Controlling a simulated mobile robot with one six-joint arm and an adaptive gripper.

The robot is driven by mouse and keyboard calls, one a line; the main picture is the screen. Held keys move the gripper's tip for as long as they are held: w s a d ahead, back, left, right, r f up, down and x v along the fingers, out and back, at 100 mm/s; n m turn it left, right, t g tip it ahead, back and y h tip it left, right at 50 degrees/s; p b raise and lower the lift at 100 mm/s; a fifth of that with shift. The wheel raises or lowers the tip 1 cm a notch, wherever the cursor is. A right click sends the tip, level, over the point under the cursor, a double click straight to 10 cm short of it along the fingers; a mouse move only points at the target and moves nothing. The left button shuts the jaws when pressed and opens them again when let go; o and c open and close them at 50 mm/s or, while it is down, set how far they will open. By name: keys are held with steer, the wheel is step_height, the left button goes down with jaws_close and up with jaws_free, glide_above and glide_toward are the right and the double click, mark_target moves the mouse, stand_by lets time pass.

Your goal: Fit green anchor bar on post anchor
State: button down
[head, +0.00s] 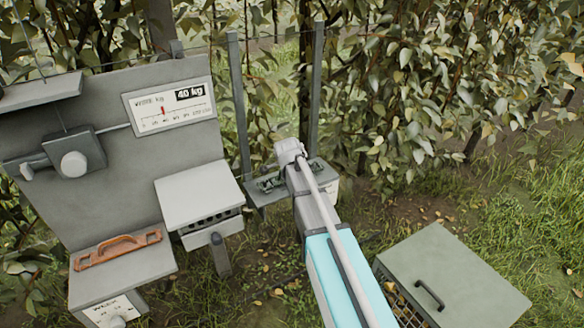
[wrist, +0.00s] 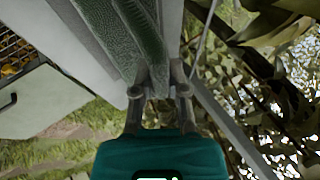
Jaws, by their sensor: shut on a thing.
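In the wrist view my gripper (wrist: 158,72) is shut on a dark green, ridged bar, which I take to be the green anchor bar (wrist: 143,45). The bar runs up from between the fingers to the top edge, where its far end is cut off. In the head view my arm reaches to a small grey shelf (head: 258,197) at the foot of two grey posts (head: 316,85). My arm hides the fingers there. I cannot clearly make out the post anchor, nor whether the bar touches it.
A grey panel with a weight scale (head: 170,107) reading 40 kg stands at left. An orange handle (head: 118,248) lies on a grey box below it. A grey box (head: 200,195) stands left of the shelf. A lidded crate (head: 455,280) is at lower right. Leafy branches (head: 420,90) crowd the back.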

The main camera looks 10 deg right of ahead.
steer(key=c, duration=0.6)
jaws_free()
steer(key=shift+r, duration=0.1)
step_height(320, 180, up, 11)
steer(key=p, duration=1.2)
steer(key=shift+s+d+f+m+g+h+b, duration=0.3)
steer(key=shift+s+d+m+g+h, duration=0.5)
steer(key=shift+s+d+m, duration=1.3)
steer(key=shift+s+d+f+m+g+h+b, duration=0.15)
steer(key=shift+s+d+m+g+h+b, duration=0.45)
steer(key=shift+s+d+m, duration=1.45)
steer(key=shift+s+d+f+m+g+h+b, duration=0.2)
steer(key=shift+s+d+m+g+h, duration=0.75)
steer(key=shift+s+d, duration=2.05)
steer(key=shift+w, duration=0.1)
